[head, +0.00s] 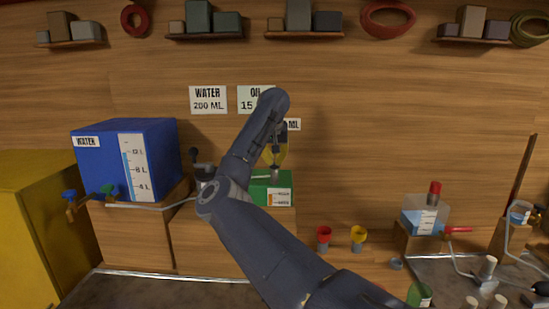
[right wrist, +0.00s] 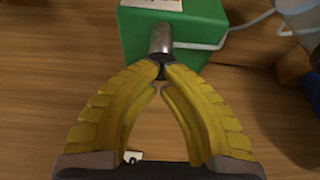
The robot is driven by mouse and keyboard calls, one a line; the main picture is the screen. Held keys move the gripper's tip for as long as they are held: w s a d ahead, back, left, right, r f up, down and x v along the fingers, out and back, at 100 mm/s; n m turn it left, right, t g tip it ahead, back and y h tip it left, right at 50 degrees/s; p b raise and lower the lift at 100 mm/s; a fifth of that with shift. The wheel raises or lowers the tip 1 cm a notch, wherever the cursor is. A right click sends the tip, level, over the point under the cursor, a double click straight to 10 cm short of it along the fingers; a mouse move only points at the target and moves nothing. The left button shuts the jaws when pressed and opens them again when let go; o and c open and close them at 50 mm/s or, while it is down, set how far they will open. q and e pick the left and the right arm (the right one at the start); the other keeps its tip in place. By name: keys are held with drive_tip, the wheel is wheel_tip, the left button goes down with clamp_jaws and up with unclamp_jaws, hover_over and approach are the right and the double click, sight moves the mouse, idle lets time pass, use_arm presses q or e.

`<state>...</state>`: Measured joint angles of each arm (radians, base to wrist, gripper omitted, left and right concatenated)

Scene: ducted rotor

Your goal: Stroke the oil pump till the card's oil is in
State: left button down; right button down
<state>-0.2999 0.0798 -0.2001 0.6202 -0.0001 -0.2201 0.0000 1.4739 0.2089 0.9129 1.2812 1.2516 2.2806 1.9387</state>
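A green box (head: 281,193) with a small scale label stands on a wooden block at the back. In the right wrist view, a metal rod (right wrist: 160,38) rises from the green box (right wrist: 204,28) and ends in a black knob (right wrist: 159,70). The yellow fingertips of my right gripper (right wrist: 160,67) close together on that knob. In the head view my right gripper (head: 274,153) is above the green box, partly hidden by my arm. The oil card (head: 250,95) on the wall reads "OIL 15", with the rest covered by my arm. My left gripper is not in view.
A blue water tank (head: 154,147) and a water card (head: 208,100) are on the left.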

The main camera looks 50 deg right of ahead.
drive_tip(key=shift+r, duration=3.1)
drive_tip(key=shift+r, duration=3)
